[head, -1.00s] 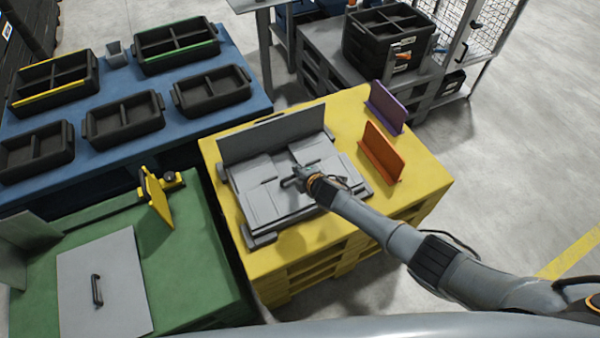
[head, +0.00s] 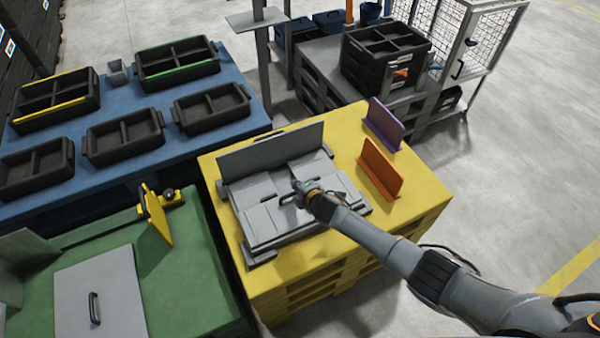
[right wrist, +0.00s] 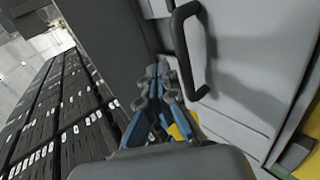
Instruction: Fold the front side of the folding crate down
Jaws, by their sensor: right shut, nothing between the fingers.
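The grey folding crate (head: 265,222) lies on a yellow pallet-like stand. One long side (head: 270,150) stands upright at the back. The other panels lie folded flat in front of it, in overlapping layers. My right gripper (head: 297,187) is shut and empty, low over the flat panels near the middle. In the right wrist view its blue fingers (right wrist: 160,95) are together beside a dark handle (right wrist: 188,50) on a grey panel; I cannot tell whether they touch it. My left gripper is not in view.
The yellow stand (head: 425,185) also holds an orange divider (head: 380,170) and a purple divider (head: 384,124) at right. A green table (head: 190,270) at left bears a grey plate with a handle (head: 95,308). A blue table (head: 205,145) with black trays stands behind.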

